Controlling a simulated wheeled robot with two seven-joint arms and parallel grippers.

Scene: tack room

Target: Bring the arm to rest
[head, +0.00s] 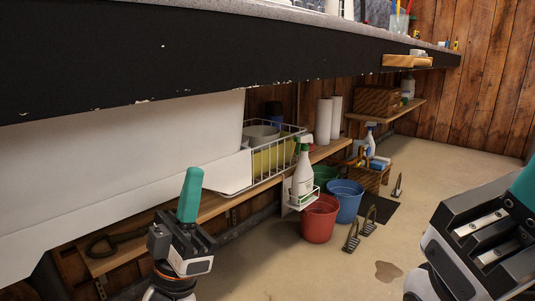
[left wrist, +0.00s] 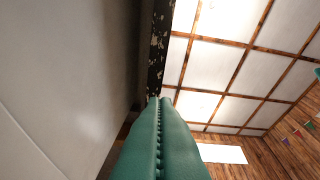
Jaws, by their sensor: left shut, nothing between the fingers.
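My left gripper (head: 190,192) points upward in the lower left of the head view, its green fingers shut with nothing between them. It stands in front of the low shelf and close to a white panel. In the left wrist view the two green fingers (left wrist: 158,140) lie pressed together, pointing up beside the dark counter edge toward the ceiling. My right gripper (head: 525,187) is at the right edge of the head view. Only its grey body and part of one green finger show, so its opening is hidden.
A dark-edged counter (head: 200,60) runs overhead. A red bucket (head: 319,220) and a blue bucket (head: 346,200) stand on the floor. Floor at right is mostly clear.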

